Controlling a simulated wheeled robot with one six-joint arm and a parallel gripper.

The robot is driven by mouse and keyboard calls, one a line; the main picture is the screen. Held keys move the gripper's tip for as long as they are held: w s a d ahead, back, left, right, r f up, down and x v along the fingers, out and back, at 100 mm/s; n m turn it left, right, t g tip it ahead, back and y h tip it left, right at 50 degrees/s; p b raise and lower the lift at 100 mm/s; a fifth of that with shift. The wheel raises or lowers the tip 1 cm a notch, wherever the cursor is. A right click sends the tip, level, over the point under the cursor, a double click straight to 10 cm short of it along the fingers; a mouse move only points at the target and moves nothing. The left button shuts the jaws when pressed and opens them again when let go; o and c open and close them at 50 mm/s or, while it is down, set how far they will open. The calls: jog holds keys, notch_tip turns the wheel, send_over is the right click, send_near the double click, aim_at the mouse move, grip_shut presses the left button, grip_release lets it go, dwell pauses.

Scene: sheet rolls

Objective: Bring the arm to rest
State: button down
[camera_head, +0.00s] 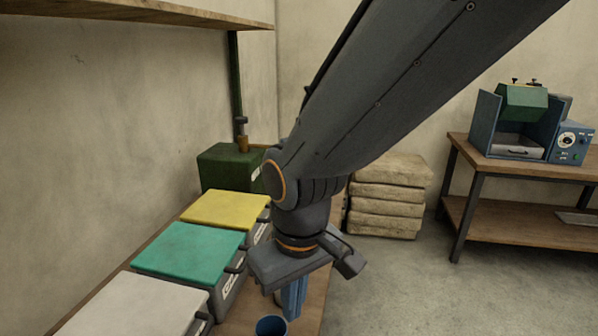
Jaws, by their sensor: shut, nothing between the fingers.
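My arm (400,85) reaches down from the top right to the middle of the head view. My gripper (291,300) hangs at its end, pointing down over the wooden bench (240,316). Its blue fingers are together with nothing between them. A blue cup-like thing (271,326) stands on the bench just below and left of the fingertips, cut by the bottom edge. Another rounded thing is partly hidden behind the fingers.
Lidded boxes in yellow (226,209), teal (189,251) and white (135,310) line the bench's left side. A green box (228,167) stands behind. Stacked sacks (388,196) sit on the floor. A right-hand table (530,166) holds a blue-green machine (520,120). Floor at right is clear.

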jog(key=w+d+f+m, duration=0.2)
jog(key=d+m, duration=0.1)
jog(key=d, duration=0.7)
jog(key=w+d+f+m, duration=0.2)
jog(key=d+f+m, duration=0.1)
jog(key=d, duration=0.7)
jog(key=shift+w+d+f+m+h, duration=0.25)
jog(key=shift+w+m+h, duration=0.15)
jog(key=shift+m, duration=0.1)
